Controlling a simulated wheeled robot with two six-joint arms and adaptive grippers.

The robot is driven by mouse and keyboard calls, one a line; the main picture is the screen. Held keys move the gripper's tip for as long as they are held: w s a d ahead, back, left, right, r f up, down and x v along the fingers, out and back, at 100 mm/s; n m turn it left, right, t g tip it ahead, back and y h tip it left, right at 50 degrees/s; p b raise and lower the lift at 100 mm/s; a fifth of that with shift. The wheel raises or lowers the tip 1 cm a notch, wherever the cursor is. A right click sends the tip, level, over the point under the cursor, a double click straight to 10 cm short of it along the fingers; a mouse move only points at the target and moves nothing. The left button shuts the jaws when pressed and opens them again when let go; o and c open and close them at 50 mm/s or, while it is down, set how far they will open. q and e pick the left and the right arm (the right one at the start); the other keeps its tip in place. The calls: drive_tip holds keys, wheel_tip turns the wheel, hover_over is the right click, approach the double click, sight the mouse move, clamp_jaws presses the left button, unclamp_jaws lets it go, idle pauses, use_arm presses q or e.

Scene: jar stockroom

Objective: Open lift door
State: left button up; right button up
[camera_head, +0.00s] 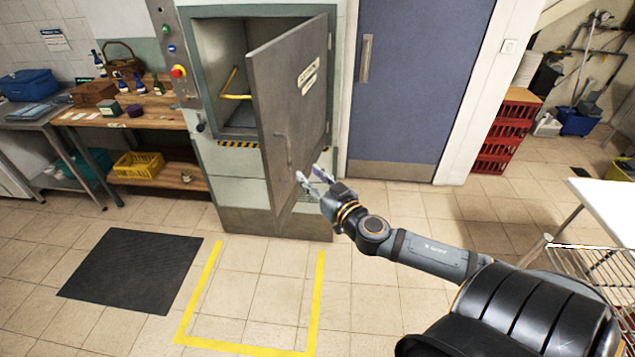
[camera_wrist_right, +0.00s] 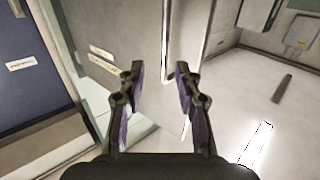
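The grey lift door (camera_head: 290,90) stands partly open, swung out from its right side, showing the dark lift compartment (camera_head: 222,75) behind it. Its slim vertical handle (camera_head: 283,152) is low near the free edge. My right gripper (camera_head: 308,176) is open and empty, in front of the door's outer face, just below and right of the handle. In the right wrist view the open fingers (camera_wrist_right: 160,72) have a bright vertical bar, apparently the handle (camera_wrist_right: 166,45), ahead between them. The labelled door face (camera_wrist_right: 88,40) is left of it. I cannot tell whether anything touches. My left gripper is not in view.
Yellow floor tape (camera_head: 245,348) marks a clear patch before the lift. A black mat (camera_head: 130,270) lies to its left. A wooden workbench (camera_head: 145,112) stands at left, a blue door (camera_head: 415,90) right of the lift, and a white table (camera_head: 610,205) at far right.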

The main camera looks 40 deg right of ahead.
drive_tip(key=shift+s+a, duration=0.1)
drive_tip(key=shift+s, duration=1.15)
